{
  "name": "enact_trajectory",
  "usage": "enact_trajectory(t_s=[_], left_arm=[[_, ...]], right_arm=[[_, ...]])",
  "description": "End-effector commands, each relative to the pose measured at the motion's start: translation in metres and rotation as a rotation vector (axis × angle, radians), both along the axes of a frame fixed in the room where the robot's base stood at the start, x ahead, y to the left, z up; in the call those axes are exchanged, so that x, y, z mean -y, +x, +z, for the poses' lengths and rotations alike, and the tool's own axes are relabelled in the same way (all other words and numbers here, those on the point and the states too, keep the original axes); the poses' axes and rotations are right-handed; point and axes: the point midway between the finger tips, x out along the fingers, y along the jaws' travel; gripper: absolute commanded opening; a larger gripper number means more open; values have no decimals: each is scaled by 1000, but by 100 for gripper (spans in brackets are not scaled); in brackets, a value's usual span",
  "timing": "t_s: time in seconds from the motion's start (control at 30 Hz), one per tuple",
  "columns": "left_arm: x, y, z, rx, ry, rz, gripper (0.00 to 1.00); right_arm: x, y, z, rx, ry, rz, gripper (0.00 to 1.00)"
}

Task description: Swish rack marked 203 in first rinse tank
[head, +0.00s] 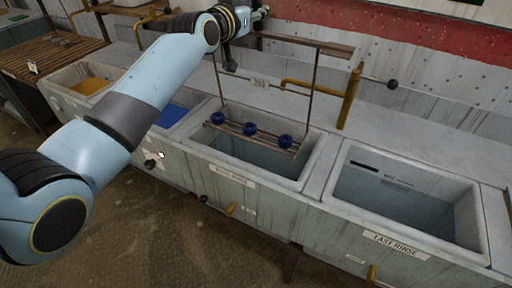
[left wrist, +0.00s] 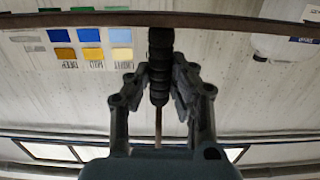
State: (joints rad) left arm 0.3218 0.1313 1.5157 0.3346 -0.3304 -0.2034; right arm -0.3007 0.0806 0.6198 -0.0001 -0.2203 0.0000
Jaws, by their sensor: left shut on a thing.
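The rack (head: 279,88) is a thin brown frame with a tag reading 203 (head: 259,84). Three dark blue rings (head: 250,128) sit along its lower rails. The rails are at the mouth of the rinse tank (head: 310,165), over its grey-green water; whether they touch the water is hard to tell. The tank's front label is blurred but ends in "rinse". My left gripper (head: 262,14) is above the rack's top. In the left wrist view its fingers (left wrist: 160,85) are shut on a black ribbed handle (left wrist: 160,65) under a brown bar. My right gripper is out of view.
The last rinse tank (head: 393,243) is at the right, with no rack in it. A blue-filled tank (head: 173,115) and a yellow-filled tank (head: 90,86) are at the left. A mustard pipe (head: 350,97) stands behind the rinse tank, near the rack's right side.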

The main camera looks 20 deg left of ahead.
Motion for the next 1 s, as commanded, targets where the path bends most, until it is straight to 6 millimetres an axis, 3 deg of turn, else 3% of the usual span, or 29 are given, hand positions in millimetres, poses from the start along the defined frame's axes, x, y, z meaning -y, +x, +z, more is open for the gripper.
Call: enact_trajectory(t_s=[0.23, 0.37, 1.0], left_arm=[[0, 0, 2, 6, 0, 0, 0], [0, 0, -6, 6, 0, 0, 0], [0, 0, -98, 5, -1, 0, 0]], right_arm=[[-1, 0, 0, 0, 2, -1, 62], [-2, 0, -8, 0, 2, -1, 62], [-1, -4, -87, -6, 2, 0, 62]])
